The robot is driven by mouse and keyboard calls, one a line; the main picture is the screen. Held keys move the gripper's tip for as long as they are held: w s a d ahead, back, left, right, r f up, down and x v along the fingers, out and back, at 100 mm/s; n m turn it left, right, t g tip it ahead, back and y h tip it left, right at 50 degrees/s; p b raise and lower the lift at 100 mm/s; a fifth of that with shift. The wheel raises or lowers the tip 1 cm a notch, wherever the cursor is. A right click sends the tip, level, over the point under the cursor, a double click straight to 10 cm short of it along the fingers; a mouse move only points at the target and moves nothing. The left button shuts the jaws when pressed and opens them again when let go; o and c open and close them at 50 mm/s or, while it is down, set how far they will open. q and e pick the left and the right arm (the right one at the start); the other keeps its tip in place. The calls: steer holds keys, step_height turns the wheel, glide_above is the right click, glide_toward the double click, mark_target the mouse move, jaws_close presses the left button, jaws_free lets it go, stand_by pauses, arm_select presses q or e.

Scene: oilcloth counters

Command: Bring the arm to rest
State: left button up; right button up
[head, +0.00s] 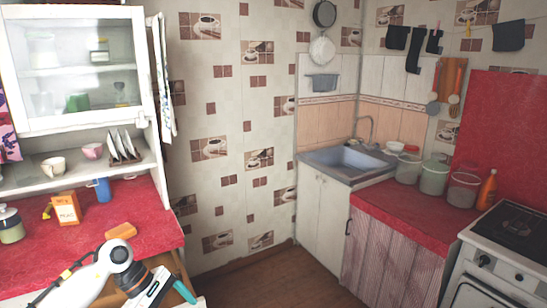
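My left arm comes in from the lower left of the head view, in front of the red-covered counter (40,270). Its white links bend at a dark round joint. My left gripper (157,290), dark with white and teal parts, is at the bottom edge, near the counter's right front corner. I cannot see its fingertips clearly, nor whether it holds anything. My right arm and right gripper are not in view.
On the left counter are an orange box (66,208), a small orange block (120,231), a blue mug (102,190) and a lidded jar (10,224). A white cabinet (140,70) stands above. Wooden floor (270,278) is open ahead; a stove (505,255) is at right.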

arm_select(q)
steer(key=w+d+f+n+t+h, duration=0.1)
steer(key=d+f+n+t+h, duration=0.4)
steer(key=n, duration=0.4)
steer(key=w+d+f+n+t+h, duration=0.2)
steer(key=f+n+h, duration=0.1)
steer(key=f+n, duration=0.5)
steer(key=s+a+f+n+t+y, duration=0.3)
steer(key=f+n+y, duration=0.1)
steer(key=f+n, duration=0.45)
steer(key=s+a+f+n+t+y, duration=0.2)
steer(key=a+f+n+t+y, duration=0.1)
steer(key=f+n, duration=0.6)
steer(key=s+a+f+n+g+y, duration=0.2)
steer(key=s+f+n+y, duration=0.1)
steer(key=s+f+n, duration=0.45)
steer(key=s+a+f+n+g+y, duration=0.25)
steer(key=s+f+n, duration=0.25)
steer(key=s+f, duration=0.45)
steer(key=s+d+f+n+g+y, duration=0.1)
steer(key=s+f+n+g, duration=0.2)
steer(key=s, duration=1)
steer(key=s+f+n+g+y, duration=0.1)
steer(key=s+f+n+g, duration=0.2)
steer(key=s, duration=1.1)
steer(key=shift+d+f+n+g, duration=0.15)
steer(key=shift+d+n+g, duration=0.2)
steer(key=shift+n, duration=0.45)
